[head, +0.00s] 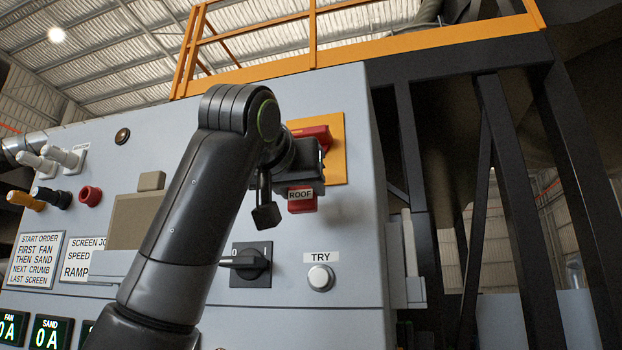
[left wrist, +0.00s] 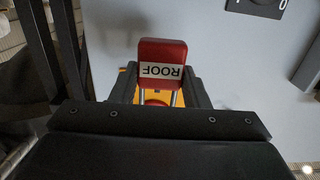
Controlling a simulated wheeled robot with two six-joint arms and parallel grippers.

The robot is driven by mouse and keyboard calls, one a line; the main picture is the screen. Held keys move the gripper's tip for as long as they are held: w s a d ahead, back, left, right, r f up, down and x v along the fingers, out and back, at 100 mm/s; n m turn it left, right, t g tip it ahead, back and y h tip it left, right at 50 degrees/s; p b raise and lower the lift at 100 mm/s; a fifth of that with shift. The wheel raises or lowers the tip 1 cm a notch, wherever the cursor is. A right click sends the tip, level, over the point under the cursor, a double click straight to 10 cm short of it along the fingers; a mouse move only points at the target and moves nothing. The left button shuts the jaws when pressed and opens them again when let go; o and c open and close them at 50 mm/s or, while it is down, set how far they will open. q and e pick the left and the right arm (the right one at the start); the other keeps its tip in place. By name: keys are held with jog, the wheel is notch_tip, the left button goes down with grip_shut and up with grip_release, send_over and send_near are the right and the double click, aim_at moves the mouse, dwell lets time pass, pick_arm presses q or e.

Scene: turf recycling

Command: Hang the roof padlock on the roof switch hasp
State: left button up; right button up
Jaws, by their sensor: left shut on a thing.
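The roof padlock (head: 302,202) is red with a white ROOF label and hangs upright just below my left gripper (head: 303,164). In the left wrist view the padlock (left wrist: 162,52) shows its label upside down and two silver shackle legs, between the gripper's dark fingers (left wrist: 160,90). My left gripper is shut on it, in front of the orange plate (head: 337,160) of the roof switch. The switch's red part (head: 316,132) shows above the gripper. The hasp and the top of the shackle are hidden, so I cannot tell if the shackle is through the hasp. My right gripper is not in view.
Below are a black rotary switch (head: 251,264) and the TRY button (head: 320,278). Black frame posts (head: 520,210) stand right of the grey panel (head: 350,225).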

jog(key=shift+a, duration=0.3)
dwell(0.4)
pick_arm(q)
jog(key=shift+w+d+r, duration=0.1)
jog(key=shift+w, duration=0.1)
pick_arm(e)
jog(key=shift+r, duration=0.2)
pick_arm(q)
jog(key=shift+w+d+p, duration=0.15)
jog(key=shift+w+p, duration=0.2)
jog(key=shift+p, duration=0.05)
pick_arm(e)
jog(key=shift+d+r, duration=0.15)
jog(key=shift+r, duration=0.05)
pick_arm(q)
jog(key=shift+w, duration=0.1)
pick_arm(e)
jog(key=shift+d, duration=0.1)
pick_arm(q)
jog(key=shift+w+d+p, duration=0.2)
jog(key=shift+w+p, duration=0.3)
jog(key=shift+w, duration=0.15)
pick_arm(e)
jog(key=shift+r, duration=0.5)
pick_arm(q)
jog(key=shift+w, duration=0.1)
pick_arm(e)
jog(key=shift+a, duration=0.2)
